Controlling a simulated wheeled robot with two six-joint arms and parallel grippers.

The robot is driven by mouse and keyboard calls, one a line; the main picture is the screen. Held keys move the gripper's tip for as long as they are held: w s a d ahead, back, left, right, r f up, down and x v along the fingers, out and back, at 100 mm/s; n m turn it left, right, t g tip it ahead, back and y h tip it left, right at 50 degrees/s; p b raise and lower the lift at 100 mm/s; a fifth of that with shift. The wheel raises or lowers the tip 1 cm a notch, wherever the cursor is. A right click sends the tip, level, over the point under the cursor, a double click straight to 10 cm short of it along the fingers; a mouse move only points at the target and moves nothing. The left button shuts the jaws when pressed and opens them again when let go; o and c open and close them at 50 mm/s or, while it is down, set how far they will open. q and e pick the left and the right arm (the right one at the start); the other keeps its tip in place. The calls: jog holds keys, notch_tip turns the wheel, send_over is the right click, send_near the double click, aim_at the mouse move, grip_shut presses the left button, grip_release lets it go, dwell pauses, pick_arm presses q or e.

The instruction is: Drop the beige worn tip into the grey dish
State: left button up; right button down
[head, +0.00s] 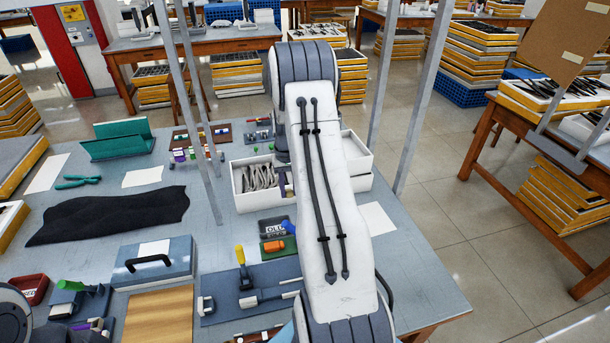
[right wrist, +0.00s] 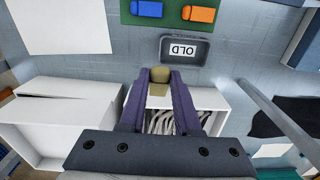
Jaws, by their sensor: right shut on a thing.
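My right gripper (right wrist: 160,80) has purple fingers shut on the beige worn tip (right wrist: 160,74), a small blocky piece between the fingertips in the right wrist view. In the head view the white arm hides most of this gripper; a bit of purple (head: 284,182) shows beside the arm. The grey dish (right wrist: 167,58), with a white OLD label inside, lies just beyond the fingertips in the right wrist view, apart from the tip. The dish also shows in the head view (head: 263,229), left of my arm. At the lower left edge, my left gripper (head: 97,325) is barely visible.
A white box (head: 240,190) with pale coiled pieces stands behind the dish. A green mat (right wrist: 172,10) with blue and orange pieces adjoins the dish. A grey metal post (head: 200,110) rises left of my arm. A blue case (head: 150,262) lies further left.

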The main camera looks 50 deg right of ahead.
pick_arm(q)
jog(key=shift+w+a+f+b, duration=0.1)
jog(key=shift+w+f+b, duration=0.15)
jog(key=shift+b, duration=0.7)
pick_arm(e)
jog(key=w+a+f, duration=0.2)
jog(key=a+f, duration=0.1)
jog(key=f, duration=0.2)
jog(key=shift+f, duration=0.3)
pick_arm(q)
jog(key=shift+r, duration=0.1)
pick_arm(e)
jog(key=shift+a, duration=0.1)
jog(key=c, duration=0.5)
grip_release()
pick_arm(q)
jog(key=shift+f+b, duration=0.8)
jog(key=shift+f, duration=0.05)
pick_arm(e)
notch_tip(320, 180, up, 11)
jog(key=shift+f, duration=0.2)
